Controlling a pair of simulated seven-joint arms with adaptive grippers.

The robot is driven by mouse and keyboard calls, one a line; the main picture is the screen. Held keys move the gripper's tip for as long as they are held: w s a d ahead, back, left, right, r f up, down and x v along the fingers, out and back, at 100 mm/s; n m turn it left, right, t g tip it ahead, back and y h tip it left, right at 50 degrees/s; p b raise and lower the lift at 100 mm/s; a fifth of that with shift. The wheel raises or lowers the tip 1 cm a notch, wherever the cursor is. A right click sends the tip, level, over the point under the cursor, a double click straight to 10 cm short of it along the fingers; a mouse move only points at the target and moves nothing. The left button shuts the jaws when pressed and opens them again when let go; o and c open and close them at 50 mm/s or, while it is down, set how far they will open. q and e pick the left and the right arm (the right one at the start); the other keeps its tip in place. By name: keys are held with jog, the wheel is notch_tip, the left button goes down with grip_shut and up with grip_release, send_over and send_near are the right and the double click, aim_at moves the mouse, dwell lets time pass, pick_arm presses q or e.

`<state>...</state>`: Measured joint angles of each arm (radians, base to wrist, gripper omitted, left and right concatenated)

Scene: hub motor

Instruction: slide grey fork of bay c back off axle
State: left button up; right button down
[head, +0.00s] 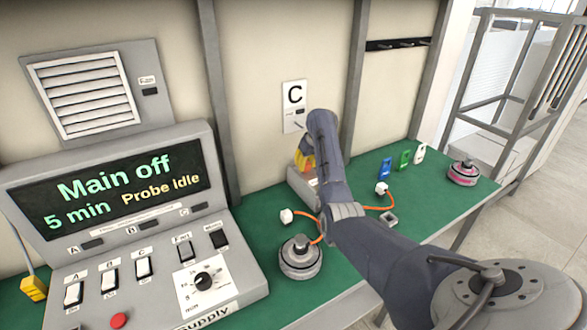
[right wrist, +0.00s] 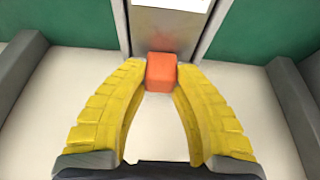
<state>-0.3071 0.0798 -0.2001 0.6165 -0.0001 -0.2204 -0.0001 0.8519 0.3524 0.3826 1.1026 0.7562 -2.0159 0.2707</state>
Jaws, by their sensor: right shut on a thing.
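The bay C sign (head: 294,95) is on the back wall. Below it a light grey bay base (head: 300,188) stands on the green bench, partly hidden by my right arm. My right gripper (head: 305,160) is at this base with its yellow fingers pointing down. In the right wrist view my right gripper (right wrist: 161,66) is shut on a small orange block (right wrist: 161,75), a finger on each side. The block sits against a grey upright piece (right wrist: 168,28), perhaps part of the fork. The axle and the fork's slots cannot be made out. My left gripper is not in view.
A supply console (head: 130,240) with a screen and switches fills the left. A round grey motor (head: 299,258) and orange-cabled white plugs (head: 286,216) lie on the green bench (head: 262,225). Coloured tags (head: 404,158) and a pink-banded motor (head: 463,173) stand to the right.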

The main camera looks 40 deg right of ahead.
aim_at(312, 176)
jog(key=shift+w+a+f, duration=0.1)
jog(key=c, duration=1)
grip_release()
jog(key=shift+c, duration=0.2)
jog(key=v, duration=1.2)
